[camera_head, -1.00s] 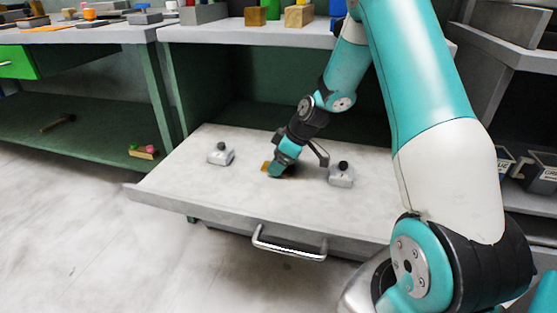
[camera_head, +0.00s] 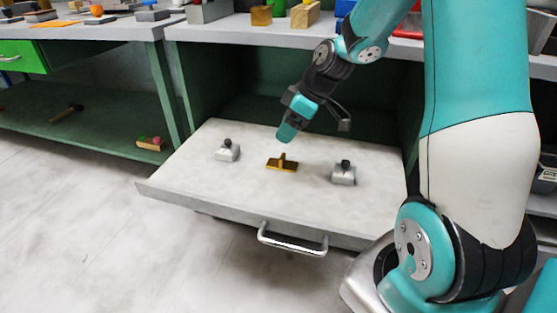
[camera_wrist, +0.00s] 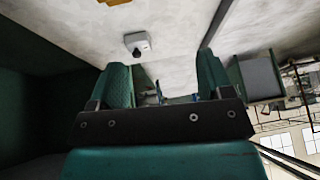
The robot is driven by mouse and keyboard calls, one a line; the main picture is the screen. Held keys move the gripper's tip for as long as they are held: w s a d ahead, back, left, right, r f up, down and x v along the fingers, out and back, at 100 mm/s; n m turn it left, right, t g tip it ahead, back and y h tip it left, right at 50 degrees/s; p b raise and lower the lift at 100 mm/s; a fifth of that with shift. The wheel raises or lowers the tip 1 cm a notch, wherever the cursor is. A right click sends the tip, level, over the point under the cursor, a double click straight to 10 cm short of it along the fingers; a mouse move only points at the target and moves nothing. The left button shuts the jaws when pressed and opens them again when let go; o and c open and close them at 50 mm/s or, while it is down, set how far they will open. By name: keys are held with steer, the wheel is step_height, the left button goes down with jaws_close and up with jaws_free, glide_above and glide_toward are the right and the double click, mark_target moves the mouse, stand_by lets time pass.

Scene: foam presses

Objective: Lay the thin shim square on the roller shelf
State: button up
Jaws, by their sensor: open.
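The shim appears to be the thin brass-coloured plate (camera_head: 274,165) with an upright tab, lying flat on the pale pulled-out shelf (camera_head: 215,190). It lies between two grey blocks with black knobs and touches neither. I cannot tell exactly how square it is to the shelf edges. A sliver of the brass piece (camera_wrist: 116,2) shows at the top of the wrist view. My gripper (camera_head: 288,133) is raised above and behind the plate, apart from it. The wrist view shows its two fingers (camera_wrist: 165,88) spread, with nothing held between them.
One knobbed block (camera_head: 227,153) stands left of the plate, another (camera_head: 343,175) right. The shelf has a front handle (camera_head: 291,243). The worktop (camera_head: 230,30) overhangs behind my gripper. The shelf's front area is clear. A green drawer (camera_head: 22,58) is open at far left.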

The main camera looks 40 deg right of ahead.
steer(key=s+a+r+g, duration=0.1)
steer(key=s+a+r, duration=0.25)
steer(key=a, duration=0.35)
steer(key=s+a+r+g, duration=0.1)
steer(key=s+a+r, duration=0.25)
steer(key=a, duration=0.25)
steer(key=s+a+r+g, duration=0.1)
steer(key=s+a, duration=0.3)
steer(key=s, duration=0.4)
steer(key=s+a+r+m, duration=0.1)
steer(key=s+a, duration=0.3)
steer(key=s, duration=0.3)
steer(key=shift+s+a+r+g, duration=0.3)
steer(key=shift+s+a+g, duration=0.05)
steer(key=shift+s+g, duration=0.05)
